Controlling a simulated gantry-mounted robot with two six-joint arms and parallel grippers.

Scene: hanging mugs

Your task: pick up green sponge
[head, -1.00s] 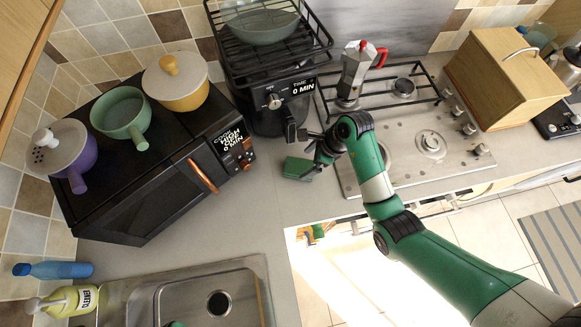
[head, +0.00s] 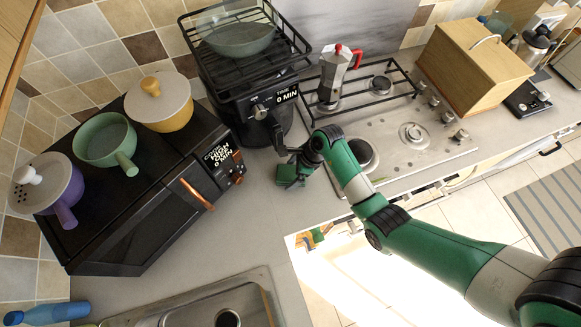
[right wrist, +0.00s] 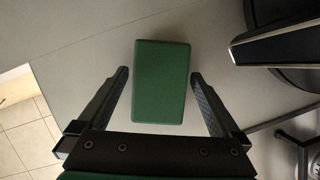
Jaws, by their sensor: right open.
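The green sponge (head: 290,174) lies on the grey counter (head: 238,215), between the microwave and the hob. My right gripper (head: 292,165) is just above it in the head view and covers part of it. In the right wrist view the sponge (right wrist: 161,82) is a green block with its near end between the two open fingers of my right gripper (right wrist: 160,90). There is a gap on each side, and the fingers do not touch it. My left gripper is not in view.
The microwave (head: 150,190) with pots on top stands to the left. The air fryer (head: 255,105) is close behind the sponge, and the hob (head: 400,140) with a moka pot (head: 332,80) is to the right. The sink (head: 205,300) is in front.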

